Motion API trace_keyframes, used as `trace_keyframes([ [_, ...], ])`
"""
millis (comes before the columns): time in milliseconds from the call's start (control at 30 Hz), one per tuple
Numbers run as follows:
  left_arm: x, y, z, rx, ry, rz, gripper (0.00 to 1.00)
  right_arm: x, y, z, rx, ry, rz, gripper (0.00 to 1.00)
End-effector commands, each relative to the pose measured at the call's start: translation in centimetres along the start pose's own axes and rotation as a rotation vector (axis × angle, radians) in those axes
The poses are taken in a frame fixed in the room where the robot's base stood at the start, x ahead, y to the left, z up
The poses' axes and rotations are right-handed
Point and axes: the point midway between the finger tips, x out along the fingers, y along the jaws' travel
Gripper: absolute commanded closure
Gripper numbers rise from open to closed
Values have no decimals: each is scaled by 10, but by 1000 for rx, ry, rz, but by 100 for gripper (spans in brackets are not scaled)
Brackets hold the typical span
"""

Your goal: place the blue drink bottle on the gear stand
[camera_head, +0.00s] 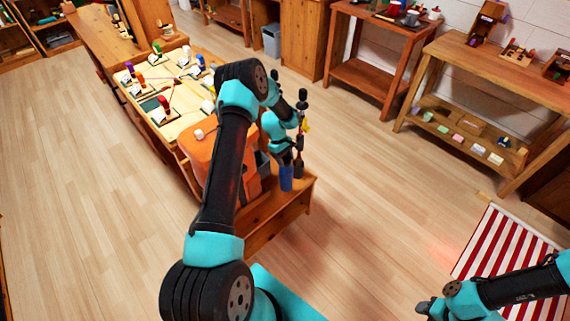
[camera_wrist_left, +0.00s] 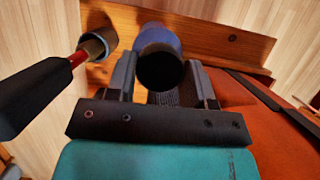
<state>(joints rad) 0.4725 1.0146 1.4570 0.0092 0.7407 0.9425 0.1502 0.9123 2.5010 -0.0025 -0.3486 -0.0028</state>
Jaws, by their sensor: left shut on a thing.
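The blue drink bottle (camera_head: 286,179) is held in my left gripper (camera_head: 284,159), upright or nearly so, beside the front part of a low wooden stand (camera_head: 262,211). I cannot tell whether its base touches the wood. In the left wrist view the bottle (camera_wrist_left: 160,38) shows its blue side and dark round end between the two fingers of the left gripper (camera_wrist_left: 158,80). The wooden stand, which seems to be the gear stand, carries an orange pack (camera_head: 203,157). My right gripper (camera_head: 430,308) is at the bottom right, far from the bottle; its fingers are unclear.
Dark-handled poles (camera_head: 302,125) stand close behind the bottle; a black grip (camera_wrist_left: 40,100) and a cup-like holder (camera_wrist_left: 97,43) show in the left wrist view. A table with small items (camera_head: 160,85) is behind the pack. A striped rug (camera_head: 505,245) and open floor lie right.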

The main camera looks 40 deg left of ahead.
Motion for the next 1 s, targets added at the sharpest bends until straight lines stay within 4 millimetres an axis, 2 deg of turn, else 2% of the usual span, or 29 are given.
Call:
trace_keyframes([
  [267,29,0,-12,0,0,0,100,0,0,0,0,0,0,57],
  [700,33,0,-14,0,0,0,100,0,0,0,0,0,0,57],
  [733,34,0,-14,0,0,0,50,0,0,0,0,0,0,57],
  [1000,33,0,-14,0,0,-1,27,0,0,0,0,0,0,57],
])
